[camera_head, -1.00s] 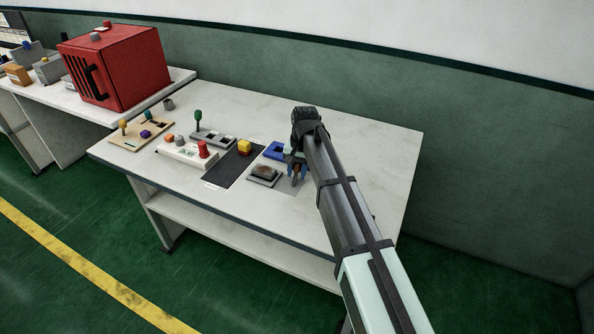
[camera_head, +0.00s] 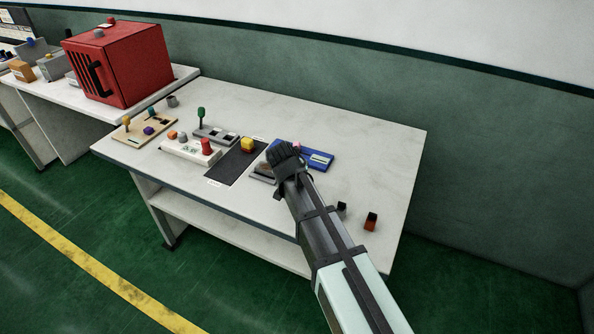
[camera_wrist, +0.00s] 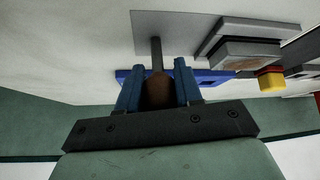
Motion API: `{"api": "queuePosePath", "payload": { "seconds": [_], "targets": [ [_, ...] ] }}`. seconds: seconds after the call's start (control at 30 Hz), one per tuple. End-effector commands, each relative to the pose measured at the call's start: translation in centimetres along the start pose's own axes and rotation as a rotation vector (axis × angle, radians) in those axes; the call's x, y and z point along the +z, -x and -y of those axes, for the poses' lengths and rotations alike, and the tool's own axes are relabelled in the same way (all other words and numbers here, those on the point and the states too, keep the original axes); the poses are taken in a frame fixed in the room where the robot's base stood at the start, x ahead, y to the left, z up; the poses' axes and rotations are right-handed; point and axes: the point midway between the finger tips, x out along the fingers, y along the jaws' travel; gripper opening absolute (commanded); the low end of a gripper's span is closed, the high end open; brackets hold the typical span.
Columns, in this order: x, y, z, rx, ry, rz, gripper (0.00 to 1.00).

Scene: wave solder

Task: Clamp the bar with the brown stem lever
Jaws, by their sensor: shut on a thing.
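My gripper (camera_wrist: 158,88) shows in the wrist view with its two blue fingers closed on the brown lever (camera_wrist: 158,92). A thin grey stem (camera_wrist: 155,52) runs from the brown part toward a flat grey plate (camera_wrist: 180,22). In the head view my own arm hides the fingers and the lever. A blue unit (camera_head: 318,160) lies beside the arm there; its blue part (camera_wrist: 215,77) also shows behind the fingers in the wrist view. I cannot tell which part is the bar, or whether it is clamped.
Left of my arm are a partly hidden grey box (camera_head: 262,174), a yellow knob (camera_head: 247,144) and a white panel with a red button (camera_head: 206,147). Two small blocks, one dark (camera_head: 342,207) and one orange-brown (camera_head: 370,222), stand at right. The table's back right is clear.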

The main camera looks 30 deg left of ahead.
Motion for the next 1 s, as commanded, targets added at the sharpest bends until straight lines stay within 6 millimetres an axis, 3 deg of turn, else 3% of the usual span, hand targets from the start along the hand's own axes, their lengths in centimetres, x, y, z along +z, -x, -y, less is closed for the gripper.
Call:
{"api": "queuePosePath", "payload": {
  "seconds": [0.43, 1.0],
  "targets": [
    [1.22, 0.51, 0.36, 0.055, 0.027, -0.229, 0.0],
    [1.34, 0.49, 0.4, 0.066, 0.031, -0.269, 0.0]
  ]
}}
